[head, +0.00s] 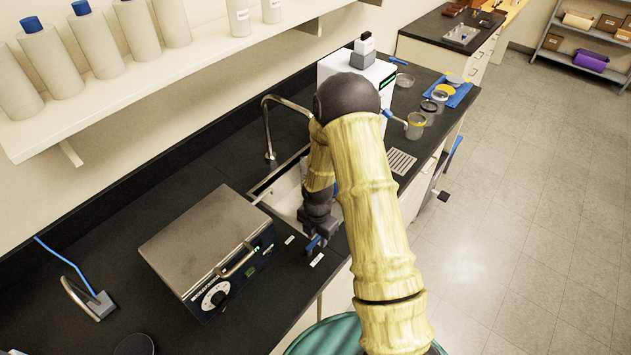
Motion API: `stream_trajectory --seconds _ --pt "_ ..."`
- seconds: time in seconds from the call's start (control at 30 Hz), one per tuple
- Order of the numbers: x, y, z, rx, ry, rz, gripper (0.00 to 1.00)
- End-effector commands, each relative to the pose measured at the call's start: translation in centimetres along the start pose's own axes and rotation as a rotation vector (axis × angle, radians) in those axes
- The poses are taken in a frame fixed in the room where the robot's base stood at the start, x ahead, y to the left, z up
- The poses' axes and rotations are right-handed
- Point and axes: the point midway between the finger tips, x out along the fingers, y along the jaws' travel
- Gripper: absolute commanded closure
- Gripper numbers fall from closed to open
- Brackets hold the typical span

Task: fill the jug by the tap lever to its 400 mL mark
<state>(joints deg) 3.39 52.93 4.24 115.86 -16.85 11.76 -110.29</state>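My gripper (316,242) points down over the counter's front edge, between the sink and the metal-topped instrument. Its fingers are small and partly hidden, so I cannot tell whether they are open or shut. A curved metal tap (268,128) rises behind the sink (287,196); no lever is clear on it. A white dispenser (338,66) with a green display stands beyond my arm, with a small blue part (387,113) at its side. A clear vessel with a yellow rim (415,127) stands near that; I cannot tell if it is the jug. No fill mark is readable.
A metal-topped instrument (205,240) with a dial and handle sits left of my gripper. Several blue-capped bottles stand on a shelf (190,62) above. A blue tray (458,94) with small dishes lies at the far counter end. The floor at right is clear.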

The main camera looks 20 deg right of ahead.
Motion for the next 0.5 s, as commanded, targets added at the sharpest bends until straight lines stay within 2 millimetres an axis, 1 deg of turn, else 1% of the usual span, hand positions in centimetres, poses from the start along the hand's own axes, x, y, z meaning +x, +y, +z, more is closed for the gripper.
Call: stream_trajectory --seconds 0.1,0.27,0.3,0.5 --pt "0.01 0.00 -0.02 0.000 0.000 0.000 0.67" --pt "0.01 0.01 -0.02 0.000 0.000 0.000 0.99" --pt "0.01 0.01 -0.03 0.000 0.000 0.000 1.00" --pt "0.00 0.03 -0.04 -0.006 0.000 0.000 1.00"
